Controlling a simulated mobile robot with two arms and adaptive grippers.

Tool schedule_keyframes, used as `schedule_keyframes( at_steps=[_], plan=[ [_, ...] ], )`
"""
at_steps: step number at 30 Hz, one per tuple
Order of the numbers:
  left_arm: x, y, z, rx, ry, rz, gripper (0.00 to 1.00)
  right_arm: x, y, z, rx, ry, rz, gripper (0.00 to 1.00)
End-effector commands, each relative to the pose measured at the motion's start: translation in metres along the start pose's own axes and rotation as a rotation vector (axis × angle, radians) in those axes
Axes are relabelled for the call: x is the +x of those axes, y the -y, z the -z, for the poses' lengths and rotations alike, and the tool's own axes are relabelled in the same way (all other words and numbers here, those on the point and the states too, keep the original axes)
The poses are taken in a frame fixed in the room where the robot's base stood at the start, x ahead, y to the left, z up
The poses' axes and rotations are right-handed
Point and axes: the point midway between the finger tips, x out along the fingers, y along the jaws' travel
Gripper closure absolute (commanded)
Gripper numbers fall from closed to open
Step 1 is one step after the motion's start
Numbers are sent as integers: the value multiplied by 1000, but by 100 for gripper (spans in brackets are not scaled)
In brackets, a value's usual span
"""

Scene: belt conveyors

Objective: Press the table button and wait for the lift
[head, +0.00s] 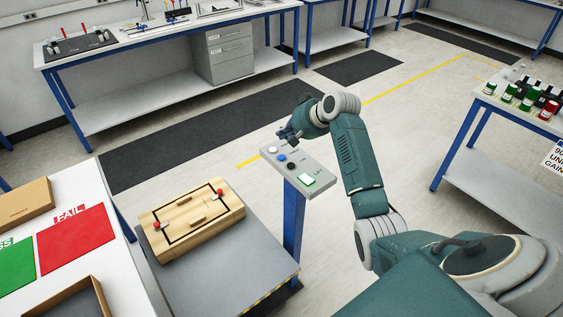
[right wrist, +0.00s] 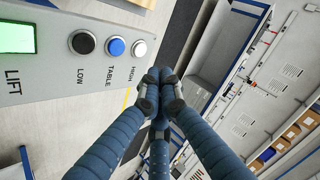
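The grey control panel (head: 319,185) stands on a blue post. It carries a white HIGH button (right wrist: 139,48), a blue TABLE button (right wrist: 115,47), a black LOW button (right wrist: 82,42) and a lit green LIFT screen (right wrist: 17,38). The blue button also shows in the head view (head: 282,157). My right gripper (head: 285,134) is just beyond the panel's button end. In the right wrist view its fingertips (right wrist: 160,92) are together, empty, beside the buttons; contact is not visible. The grey lift platform (head: 262,265) carries a wooden box (head: 185,240). My left gripper is out of view.
A white table (head: 125,275) with red FAIL and green mats stands at left. A workbench (head: 150,43) with drawers is at the back. A table with bottles (head: 525,104) is at right. The floor behind the panel is open.

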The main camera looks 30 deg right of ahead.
Motion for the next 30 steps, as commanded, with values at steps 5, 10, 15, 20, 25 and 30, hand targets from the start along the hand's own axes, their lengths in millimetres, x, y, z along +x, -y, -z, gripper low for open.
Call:
schedule_keyframes(
  at_steps=[5,10,15,20,25,30],
  plan=[
    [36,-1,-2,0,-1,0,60,22,-16,-16,0,-1,0,100],
    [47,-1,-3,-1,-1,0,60,34,-25,-25,0,1,-1,100],
    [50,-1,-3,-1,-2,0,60,43,-31,-31,0,1,0,100],
    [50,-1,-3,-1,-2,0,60,44,-32,-32,0,1,0,100],
    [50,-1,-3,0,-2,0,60,43,-31,-32,0,1,0,100],
    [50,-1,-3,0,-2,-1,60,43,-31,-32,0,1,0,100]
  ],
)
